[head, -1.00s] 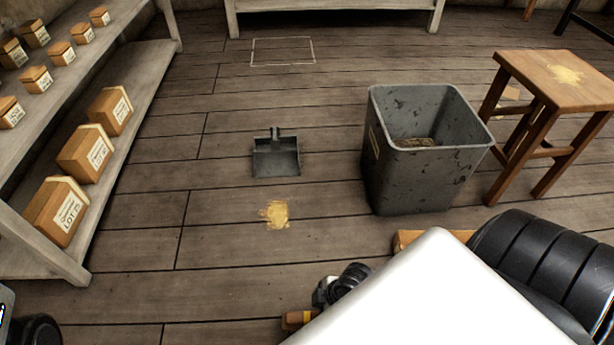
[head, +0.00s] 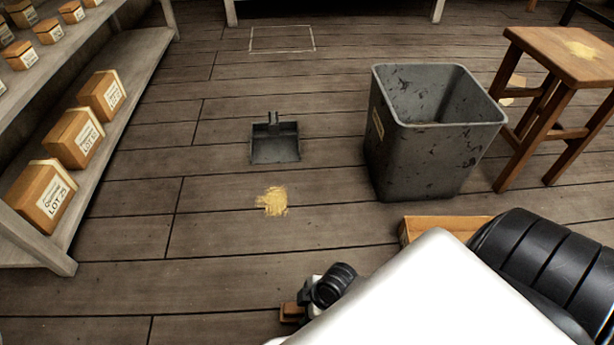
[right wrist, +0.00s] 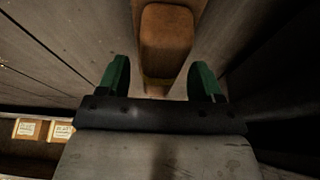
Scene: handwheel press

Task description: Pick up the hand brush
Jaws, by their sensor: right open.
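A brown wooden block with rounded corners, which looks like the hand brush (right wrist: 167,42), lies ahead of my right gripper (right wrist: 162,72) in the right wrist view. The gripper's two green fingers are apart, one toward each side of the block's near end, with nothing clamped. I cannot tell the exact gap to it. In the head view a small brown end, likely of the same brush (head: 291,312), shows beside my right wrist; my white arm hides the rest and the fingertips. My left gripper is not in view.
A grey dustpan (head: 275,148) and a yellow pile (head: 272,201) lie on the plank floor. A grey bin (head: 425,160) stands right of them, with a wooden stool (head: 560,70) farther right. A shelf with boxes (head: 62,240) stands left. A wooden piece (head: 432,226) shows behind my arm.

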